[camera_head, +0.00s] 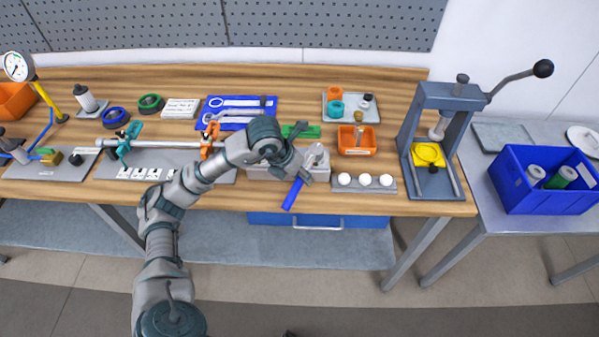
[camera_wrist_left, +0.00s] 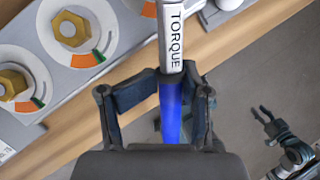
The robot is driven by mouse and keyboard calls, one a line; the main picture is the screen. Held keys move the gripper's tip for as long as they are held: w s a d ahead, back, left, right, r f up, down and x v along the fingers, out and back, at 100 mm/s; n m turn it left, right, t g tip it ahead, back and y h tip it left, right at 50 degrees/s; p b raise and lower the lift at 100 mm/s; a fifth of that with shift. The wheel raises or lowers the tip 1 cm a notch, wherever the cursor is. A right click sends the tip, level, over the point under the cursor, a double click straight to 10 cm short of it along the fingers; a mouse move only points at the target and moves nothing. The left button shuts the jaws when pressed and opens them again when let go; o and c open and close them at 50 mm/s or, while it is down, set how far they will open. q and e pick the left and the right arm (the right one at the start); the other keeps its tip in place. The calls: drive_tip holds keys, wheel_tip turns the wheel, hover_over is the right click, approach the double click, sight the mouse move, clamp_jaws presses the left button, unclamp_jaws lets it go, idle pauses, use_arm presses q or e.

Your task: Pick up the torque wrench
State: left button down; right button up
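The torque wrench has a silver shaft marked TORQUE (camera_wrist_left: 176,35) and a blue handle (camera_head: 292,195). My left gripper (camera_head: 303,174) is shut around it near the top of the blue handle. In the left wrist view its two finger pads (camera_wrist_left: 172,85) meet the wrench from both sides. The silver head end (camera_head: 316,156) points up and away, and the handle hangs toward the table's front edge. The gap under the wrench is hard to judge. My right gripper (camera_wrist_left: 270,126) shows small in the left wrist view, its fingers apart and empty.
A grey plate with several brass nuts on white dials (camera_wrist_left: 100,72) lies behind the wrench. A tray with white knobs (camera_head: 365,184) is just right, then an arbor press (camera_head: 437,130). A blue crate (camera_head: 545,190) stands on the side table. Floor space lies in front.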

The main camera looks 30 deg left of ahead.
use_arm(q)
drive_tip(key=shift+d+r, duration=0.1)
drive_tip(key=shift+d, duration=0.15)
drive_tip(key=shift+a, duration=0.4)
drive_tip(key=shift+r, duration=0.4)
drive_tip(key=r, duration=0.1)
drive_tip(key=r+p, duration=0.1)
drive_tip(key=r, duration=0.1)
drive_tip(key=shift+s+d, duration=0.1)
drive_tip(key=shift+d, duration=0.1)
drive_tip(key=s+d, duration=0.3)
drive_tip(key=s, duration=0.3)
drive_tip(key=s+d+r, duration=0.1)
drive_tip(key=s+d, duration=0.3)
drive_tip(key=s, duration=0.3)
drive_tip(key=shift+s+d, duration=0.25)
drive_tip(key=shift+s, duration=0.05)
use_arm(e)
drive_tip(key=shift+s+d+g, duration=0.15)
drive_tip(key=shift+s+g, duration=0.25)
drive_tip(key=shift+s, duration=0.5)
